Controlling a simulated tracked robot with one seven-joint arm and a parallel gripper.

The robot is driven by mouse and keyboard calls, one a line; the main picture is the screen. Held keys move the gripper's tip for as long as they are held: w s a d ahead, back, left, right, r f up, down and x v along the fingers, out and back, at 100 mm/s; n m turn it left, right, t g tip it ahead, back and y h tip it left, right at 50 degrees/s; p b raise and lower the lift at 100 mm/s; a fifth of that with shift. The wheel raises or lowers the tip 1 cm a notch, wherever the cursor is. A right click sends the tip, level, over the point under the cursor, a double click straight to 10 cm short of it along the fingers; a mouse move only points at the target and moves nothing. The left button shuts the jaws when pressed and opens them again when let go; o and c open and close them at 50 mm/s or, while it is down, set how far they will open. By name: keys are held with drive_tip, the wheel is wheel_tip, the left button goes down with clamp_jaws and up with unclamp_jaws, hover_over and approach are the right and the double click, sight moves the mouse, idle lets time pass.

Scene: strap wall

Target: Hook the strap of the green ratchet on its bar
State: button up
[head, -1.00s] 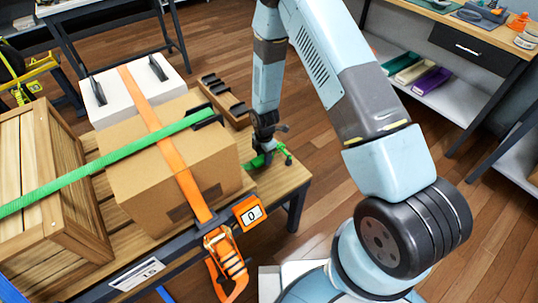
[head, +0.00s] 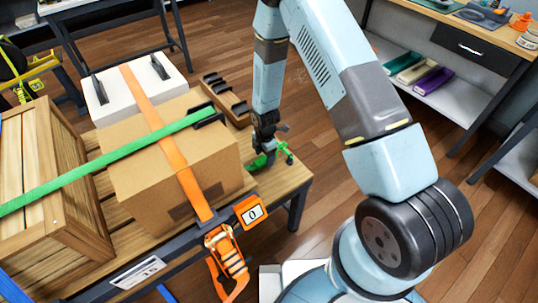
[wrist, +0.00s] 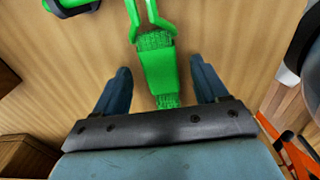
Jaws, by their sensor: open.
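The green strap (head: 85,177) runs over the wooden crate and the cardboard box, up to a black corner piece (head: 204,117) on the box. A green strap end with a wire hook (wrist: 155,60) lies over the tan wood in the wrist view, its hook pointing up the picture. In the head view this green piece (head: 287,153) shows beside my gripper (head: 264,150), low over the table's right end. In the wrist view my gripper (wrist: 160,75) is open, with one finger on each side of the green webbing. The bar cannot be made out clearly.
The cardboard box (head: 165,150) stands left of my gripper. An orange strap with its ratchet (head: 228,258) hangs over the table's front rail. A wooden block with black pieces (head: 226,97) lies behind.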

drive_tip(key=w+d+r+m+t, duration=0.1)
drive_tip(key=d+r+m, duration=0.2)
drive_tip(key=r, duration=1.1)
drive_tip(key=d+r+m, duration=0.2)
drive_tip(key=d+r, duration=0.1)
drive_tip(key=r, duration=1.1)
drive_tip(key=s+d+r+m+t, duration=0.1)
drive_tip(key=s+d+r+m, duration=0.2)
drive_tip(key=r, duration=0.4)
drive_tip(key=s+d+r+m+t, duration=0.1)
drive_tip(key=d+r+m, duration=0.25)
drive_tip(key=r, duration=0.35)
drive_tip(key=s+d+r+m+t, duration=0.1)
drive_tip(key=s+d+r+m, duration=0.4)
drive_tip(key=s+r, duration=0.3)
drive_tip(key=s+d+r+m+t, duration=0.1)
drive_tip(key=s+d+r+m, duration=0.4)
drive_tip(key=s, duration=0.8)
wheel_tip(320, 180, up, 3)
drive_tip(key=m, duration=0.3)
drive_tip(key=shift+d+f+t, duration=0.15)
drive_tip(key=shift+d+t, duration=0.15)
drive_tip(key=shift+t, duration=0.1)
